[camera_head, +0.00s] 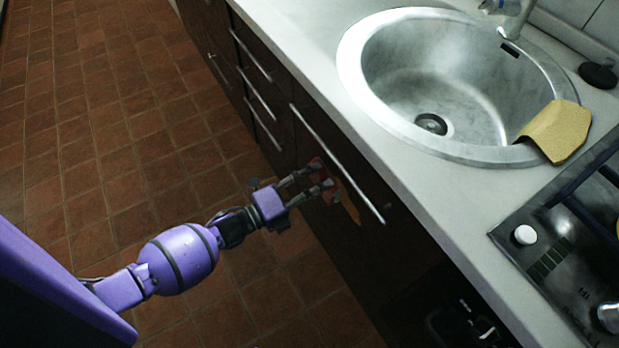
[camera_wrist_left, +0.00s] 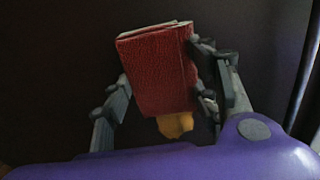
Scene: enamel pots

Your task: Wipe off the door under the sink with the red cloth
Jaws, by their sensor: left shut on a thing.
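My left gripper (camera_head: 322,178) is shut on the red cloth (camera_head: 317,165), in front of the dark door under the sink (camera_head: 330,232). In the left wrist view, the red cloth (camera_wrist_left: 158,70) is a folded, block-like piece between the two fingers (camera_wrist_left: 162,98), with the dark door (camera_wrist_left: 70,55) behind it. A yellow-orange patch (camera_head: 351,207) shows on the door just right of the gripper. It also shows below the cloth in the left wrist view (camera_wrist_left: 175,125). Whether the cloth touches the door is unclear. My right gripper is not in view.
A long metal handle (camera_head: 335,162) runs along the door's top edge, close above the gripper. The steel sink (camera_head: 385,85) has a yellow cloth (camera_head: 562,130) over its rim. A stove (camera_head: 560,262) is at the right. The tiled floor (camera_head: 95,130) is clear at the left.

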